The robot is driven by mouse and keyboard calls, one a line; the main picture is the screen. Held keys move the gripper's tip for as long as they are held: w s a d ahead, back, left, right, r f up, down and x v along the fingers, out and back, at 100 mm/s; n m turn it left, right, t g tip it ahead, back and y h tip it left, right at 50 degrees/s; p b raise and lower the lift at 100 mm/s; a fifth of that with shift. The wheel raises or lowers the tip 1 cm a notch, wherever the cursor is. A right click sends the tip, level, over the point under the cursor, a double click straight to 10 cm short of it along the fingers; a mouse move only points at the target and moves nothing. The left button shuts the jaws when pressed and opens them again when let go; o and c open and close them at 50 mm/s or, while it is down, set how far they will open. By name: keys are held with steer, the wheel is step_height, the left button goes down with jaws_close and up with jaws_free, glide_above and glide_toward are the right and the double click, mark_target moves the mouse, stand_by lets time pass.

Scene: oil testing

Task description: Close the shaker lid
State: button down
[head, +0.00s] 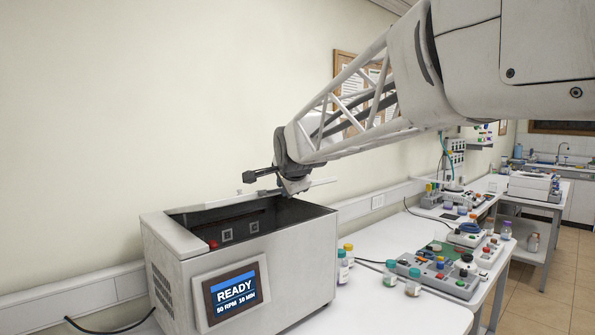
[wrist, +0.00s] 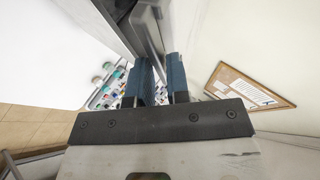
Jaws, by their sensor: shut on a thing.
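The shaker (head: 180,262) is a light grey box at the lower left in the head view, with its top open and a dark inside. Its screen (head: 236,291) reads READY, 50 RPM, 10 MIN. The shaker lid (head: 318,184) shows only as a thin pale strip above the rear of the opening, seen nearly edge-on. My gripper (head: 292,187) is at this strip, over the opening. In the wrist view my gripper (wrist: 158,65) is shut on a grey bar (wrist: 148,32) that appears to belong to the lid. The lid's exact tilt is unclear.
Several small bottles (head: 343,268) with coloured caps stand just right of the shaker. A grey device panel (head: 440,276) with knobs lies farther right on the white table (head: 400,312). The wall is close behind the shaker. My arm reaches in from the upper right.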

steer(key=shift+t, duration=0.3)
steer(key=shift+s+d+f, duration=0.25)
steer(key=shift+f, duration=2)
steer(key=shift+s+d+f, duration=0.2)
steer(key=shift+s+f, duration=0.05)
steer(key=shift+f, duration=2)
steer(key=shift+s+d+f, duration=0.25)
steer(key=shift+f, duration=2)
steer(key=c, duration=1.1)
jaws_free()
steer(key=shift+r, duration=0.1)
steer(key=shift+r, duration=0.2)
steer(key=shift+c, duration=0.2)
steer(key=shift+s+r, duration=0.15)
steer(key=shift+c, duration=0.2)
steer(key=v, duration=0.7)
steer(key=shift+d+r, duration=0.2)
steer(key=shift+s, duration=0.1)
